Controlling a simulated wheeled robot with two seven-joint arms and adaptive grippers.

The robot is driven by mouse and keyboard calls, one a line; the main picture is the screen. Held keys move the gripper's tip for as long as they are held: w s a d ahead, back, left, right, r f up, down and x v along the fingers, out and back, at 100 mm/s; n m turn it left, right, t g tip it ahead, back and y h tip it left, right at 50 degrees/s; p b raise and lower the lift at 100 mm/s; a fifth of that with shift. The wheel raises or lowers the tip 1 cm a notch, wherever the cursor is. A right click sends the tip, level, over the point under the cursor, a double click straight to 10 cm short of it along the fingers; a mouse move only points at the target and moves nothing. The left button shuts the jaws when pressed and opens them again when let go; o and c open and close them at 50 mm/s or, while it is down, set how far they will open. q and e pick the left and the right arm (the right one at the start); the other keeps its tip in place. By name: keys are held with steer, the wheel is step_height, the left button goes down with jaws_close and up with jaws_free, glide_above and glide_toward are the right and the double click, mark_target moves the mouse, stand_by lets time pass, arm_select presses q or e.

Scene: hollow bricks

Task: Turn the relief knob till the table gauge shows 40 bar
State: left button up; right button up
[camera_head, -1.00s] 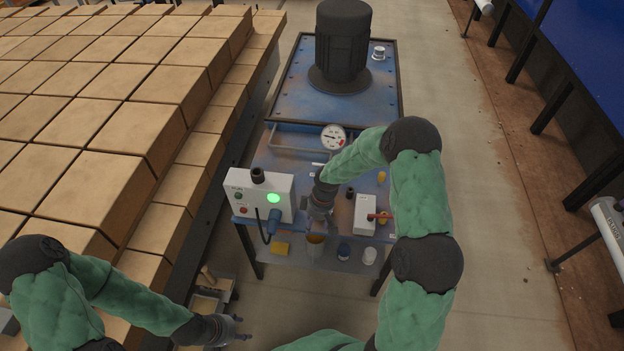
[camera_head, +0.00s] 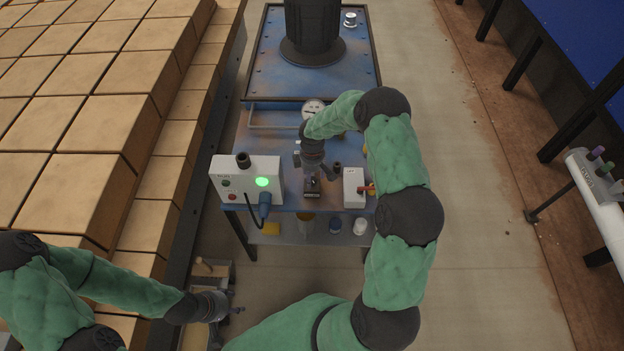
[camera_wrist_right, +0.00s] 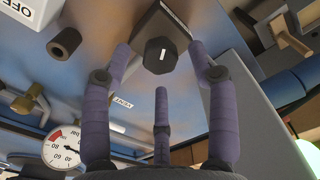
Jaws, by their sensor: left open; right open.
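The relief knob (camera_wrist_right: 161,55) is a dark faceted knob with a white mark, on a dark block. In the head view its block (camera_head: 312,189) stands near the bench's front edge, just below my right gripper (camera_head: 317,175). In the right wrist view my right gripper (camera_wrist_right: 160,72) is open, its fingers spread around the knob's near side; contact cannot be told. The table gauge (camera_wrist_right: 63,148) has a white dial with a red zone; it also shows in the head view (camera_head: 313,110), partly behind my arm. Its reading is unclear. My left gripper (camera_head: 236,302) is open and empty at lower left.
A control box (camera_head: 247,180) with a lit green lamp stands left of the knob. A dark motor (camera_head: 312,30) is behind.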

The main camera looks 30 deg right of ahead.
steer(key=shift+f, duration=0.9)
steer(key=c, duration=1.1)
steer(key=shift+c, duration=0.2)
steer(key=shift+m+b, duration=0.35)
steer(key=shift+m, duration=0.05)
steer(key=m+b, duration=0.2)
steer(key=m, duration=0.2)
steer(key=shift+m, duration=0.4)
steer(key=shift+m+b, duration=1)
steer(key=shift+m, duration=1.5)
